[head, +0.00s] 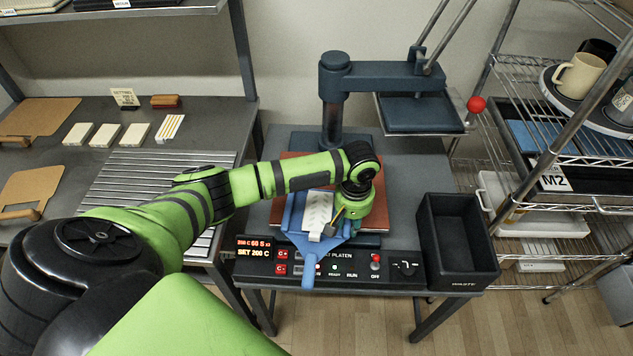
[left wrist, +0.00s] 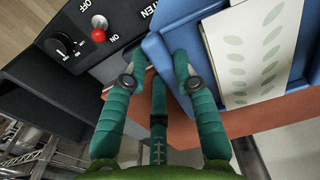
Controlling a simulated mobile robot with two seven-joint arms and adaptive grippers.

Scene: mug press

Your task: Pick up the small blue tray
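The small blue tray (head: 290,217) is shovel-shaped and lies over the press's lower platen, its handle (head: 309,272) hanging over the control panel. A white sheet (head: 317,210) with a pale leaf pattern lies on it. My left gripper (head: 340,226) points down at the tray's right edge. In the left wrist view the fingers of my left gripper (left wrist: 159,65) are apart, with the tray's blue rim (left wrist: 162,48) between or just beyond the tips. I cannot tell whether they touch it. My right gripper is not in view.
The press's control panel (head: 335,263) is in front, with a red knob and a dial. A black waste bin (head: 457,242) stands at the right. The press's column (head: 333,110) and upper platen (head: 420,112) stand behind. A wire shelf (head: 545,190) is at the far right.

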